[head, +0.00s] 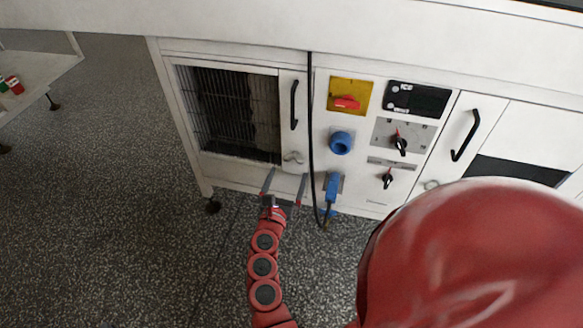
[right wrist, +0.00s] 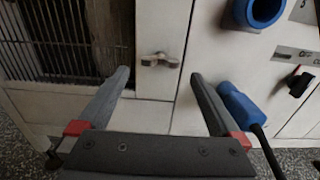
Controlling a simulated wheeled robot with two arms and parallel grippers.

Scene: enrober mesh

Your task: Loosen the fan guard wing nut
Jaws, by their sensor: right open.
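The wing nut (head: 293,157) is a small grey metal piece on the white panel, below the black handle and right of the fan guard (head: 232,115), a dark wire grille. In the right wrist view the wing nut (right wrist: 160,60) lies roughly level, its wings left and right. My right gripper (head: 285,175) is open and empty, below the wing nut in the head view. In the right wrist view its fingers (right wrist: 158,75) point toward the panel, with the wing nut seen between and beyond the tips. They appear apart from it. My left gripper is not in view.
A black cable (head: 311,130) hangs just right of the wing nut to a blue plug (head: 332,187). A black handle (head: 294,104), blue socket (head: 340,142), red switch (head: 346,102) and black knobs (head: 399,143) sit nearby. The floor (head: 120,230) at left is clear.

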